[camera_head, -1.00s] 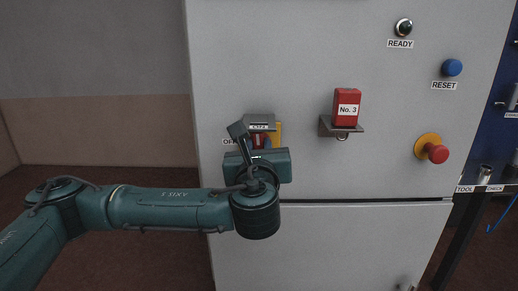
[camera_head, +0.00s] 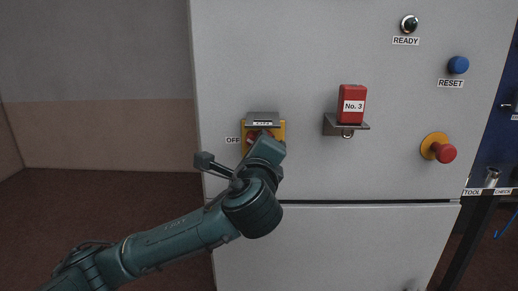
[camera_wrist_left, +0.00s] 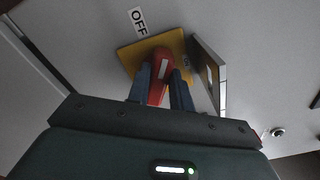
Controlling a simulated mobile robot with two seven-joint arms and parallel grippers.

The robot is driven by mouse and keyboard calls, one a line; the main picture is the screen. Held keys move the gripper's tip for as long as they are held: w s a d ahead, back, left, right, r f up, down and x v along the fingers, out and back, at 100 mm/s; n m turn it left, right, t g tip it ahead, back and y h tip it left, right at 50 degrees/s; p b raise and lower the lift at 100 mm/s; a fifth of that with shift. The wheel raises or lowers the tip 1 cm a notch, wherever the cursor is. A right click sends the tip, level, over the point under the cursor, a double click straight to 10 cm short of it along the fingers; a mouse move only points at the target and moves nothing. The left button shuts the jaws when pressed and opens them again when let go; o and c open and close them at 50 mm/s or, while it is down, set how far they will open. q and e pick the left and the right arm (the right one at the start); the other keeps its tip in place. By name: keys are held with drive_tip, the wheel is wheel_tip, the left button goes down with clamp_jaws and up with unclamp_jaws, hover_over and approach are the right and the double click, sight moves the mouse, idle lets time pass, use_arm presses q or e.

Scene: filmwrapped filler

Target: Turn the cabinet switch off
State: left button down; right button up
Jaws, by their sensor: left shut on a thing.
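The cabinet switch has a yellow plate (camera_head: 281,128) with a red handle and a grey hood (camera_head: 262,118) above it, on the upper left of the grey cabinet. An OFF label (camera_head: 232,140) is left of the plate. In the left wrist view, the red handle (camera_wrist_left: 162,66) sits between the fingers of my left gripper (camera_wrist_left: 162,90), which is shut on it. The yellow plate (camera_wrist_left: 127,58), OFF label (camera_wrist_left: 138,21) and hood (camera_wrist_left: 210,70) also show there. In the head view my wrist covers the handle's lower part. My right gripper is not in view.
A red No. 3 padlock (camera_head: 352,93) stands on a small shelf (camera_head: 331,126) right of the switch. A red emergency button (camera_head: 444,153), blue RESET button (camera_head: 459,65) and READY lamp (camera_head: 409,24) are further right. The floor at left is clear.

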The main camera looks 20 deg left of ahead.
use_arm(q)
drive_tip(key=n, duration=0.6)
drive_tip(key=shift+f, duration=0.35)
drive_tip(key=shift+n, duration=0.3)
drive_tip(key=c, duration=1.2)
unclamp_jaws()
drive_tip(key=shift+c, duration=0.2)
drive_tip(key=shift+s, duration=0.1)
drive_tip(key=b+v, duration=0.1)
drive_tip(key=v, duration=1.2)
